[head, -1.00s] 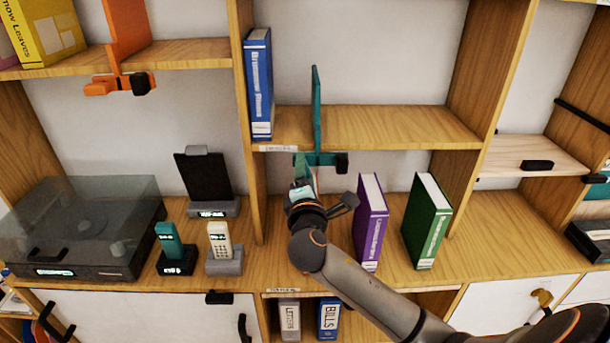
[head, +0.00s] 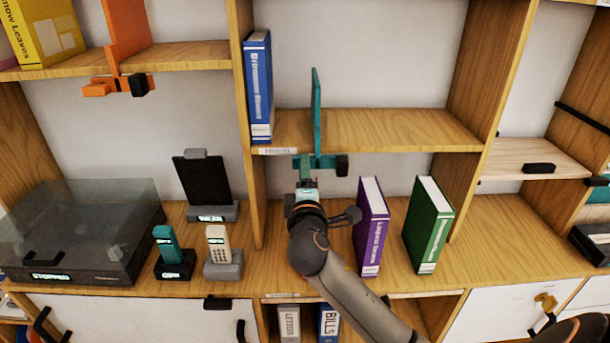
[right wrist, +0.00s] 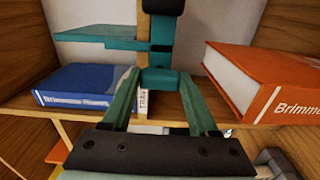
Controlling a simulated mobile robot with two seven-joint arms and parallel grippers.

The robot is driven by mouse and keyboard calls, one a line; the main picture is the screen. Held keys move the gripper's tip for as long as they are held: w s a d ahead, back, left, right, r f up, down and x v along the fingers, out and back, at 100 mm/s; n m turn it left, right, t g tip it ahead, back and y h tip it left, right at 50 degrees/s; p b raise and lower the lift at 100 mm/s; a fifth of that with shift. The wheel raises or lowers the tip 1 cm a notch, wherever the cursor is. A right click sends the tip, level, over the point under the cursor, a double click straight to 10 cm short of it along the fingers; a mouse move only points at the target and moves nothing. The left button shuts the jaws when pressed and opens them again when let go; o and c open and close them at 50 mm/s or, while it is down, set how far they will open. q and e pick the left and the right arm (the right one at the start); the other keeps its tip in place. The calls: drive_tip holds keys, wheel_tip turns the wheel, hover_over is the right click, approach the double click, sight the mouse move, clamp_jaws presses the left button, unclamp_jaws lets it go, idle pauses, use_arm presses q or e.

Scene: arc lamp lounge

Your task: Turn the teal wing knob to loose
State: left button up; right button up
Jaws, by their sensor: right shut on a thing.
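The teal bookend (head: 316,110) stands on the middle shelf, with its teal clamp at the shelf's front edge. The teal wing knob (head: 303,163) is at the left part of that clamp, above my right gripper. In the right wrist view the teal wing knob (right wrist: 160,80) sits between the fingertips. My right gripper (head: 306,179) reaches up from below and is shut on the knob; it also shows in the right wrist view (right wrist: 160,84). A black block (head: 341,165) is at the clamp's right end. The fingertips partly hide the knob. My left gripper is out of view.
A blue book (head: 259,85) stands left of the bookend. A purple book (head: 371,226) and a green book (head: 428,225) stand below, close to my right arm. An orange bookend (head: 122,40) has a similar clamp at upper left. The middle shelf is clear to the right.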

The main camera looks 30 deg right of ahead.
drive_tip(key=shift+a+f, duration=0.1)
drive_tip(key=o, duration=1.4)
drive_tip(key=shift+b+v, duration=0.85)
drive_tip(key=shift+v, duration=5.4)
drive_tip(key=shift+s, duration=0.1)
